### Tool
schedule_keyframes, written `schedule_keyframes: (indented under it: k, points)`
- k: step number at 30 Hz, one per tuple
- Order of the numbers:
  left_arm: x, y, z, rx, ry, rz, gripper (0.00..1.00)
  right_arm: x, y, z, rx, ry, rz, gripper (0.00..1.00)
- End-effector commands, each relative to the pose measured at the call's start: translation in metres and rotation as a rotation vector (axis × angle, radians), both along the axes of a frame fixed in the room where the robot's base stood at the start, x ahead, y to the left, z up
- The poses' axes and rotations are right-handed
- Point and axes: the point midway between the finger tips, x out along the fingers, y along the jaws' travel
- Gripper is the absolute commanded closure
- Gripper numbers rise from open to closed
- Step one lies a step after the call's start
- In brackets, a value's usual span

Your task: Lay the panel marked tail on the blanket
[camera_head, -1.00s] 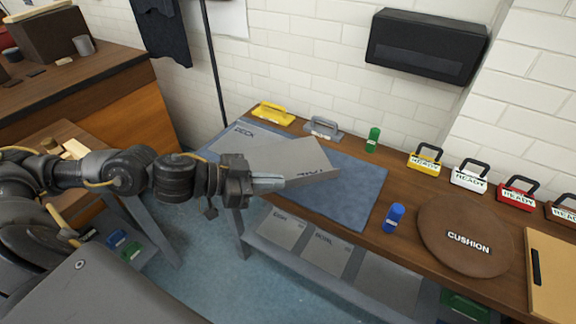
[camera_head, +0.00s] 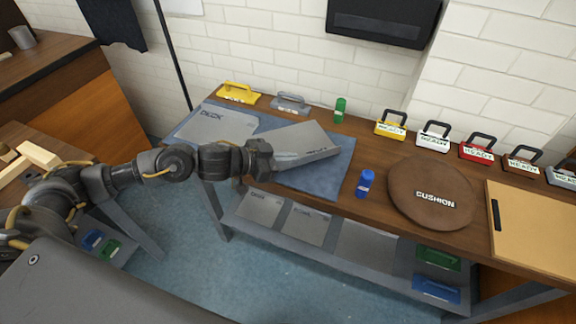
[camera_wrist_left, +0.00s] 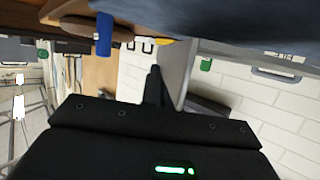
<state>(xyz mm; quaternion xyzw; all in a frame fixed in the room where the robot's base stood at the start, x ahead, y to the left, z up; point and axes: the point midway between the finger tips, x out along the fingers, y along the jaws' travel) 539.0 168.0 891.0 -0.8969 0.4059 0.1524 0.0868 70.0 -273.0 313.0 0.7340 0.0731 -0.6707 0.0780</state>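A grey panel (camera_head: 305,142) is in my left gripper (camera_head: 276,162), which is shut on its near left edge. The lettering on the panel's front edge is too small to read surely. The panel is over the blue blanket (camera_head: 335,178), tilted; I cannot tell whether any edge touches it. Another grey panel marked DECK (camera_head: 218,122) lies flat at the blanket's left end. In the left wrist view the held panel (camera_wrist_left: 178,62) rises edge-on past the dark fingers, and the blanket (camera_wrist_left: 240,18) shows at the top. My right gripper is not in view.
A blue bottle (camera_head: 365,184) and a round brown cushion (camera_head: 432,193) stand right of the blanket. A green bottle (camera_head: 340,110), yellow tool (camera_head: 239,92) and grey tool (camera_head: 290,103) line the back. More panels (camera_head: 308,224) lie on the lower shelf.

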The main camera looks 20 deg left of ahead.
Motion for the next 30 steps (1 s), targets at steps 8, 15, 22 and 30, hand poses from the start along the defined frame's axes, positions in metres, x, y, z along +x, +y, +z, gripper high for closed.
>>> schedule_keyframes:
  k: [8, 15, 22, 30]
  points:
    - [0.005, -0.002, -0.005, -0.002, -0.004, 0.001, 1.00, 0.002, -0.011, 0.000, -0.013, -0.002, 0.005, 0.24]
    - [0.007, -0.003, -0.035, 0.000, -0.003, 0.001, 1.00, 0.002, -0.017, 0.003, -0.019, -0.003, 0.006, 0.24]
    - [0.006, -0.003, -0.040, 0.001, -0.001, 0.001, 0.96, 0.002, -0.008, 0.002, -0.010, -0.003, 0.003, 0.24]
    - [0.007, -0.003, -0.039, 0.001, -0.002, 0.000, 0.76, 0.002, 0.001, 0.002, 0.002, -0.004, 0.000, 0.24]
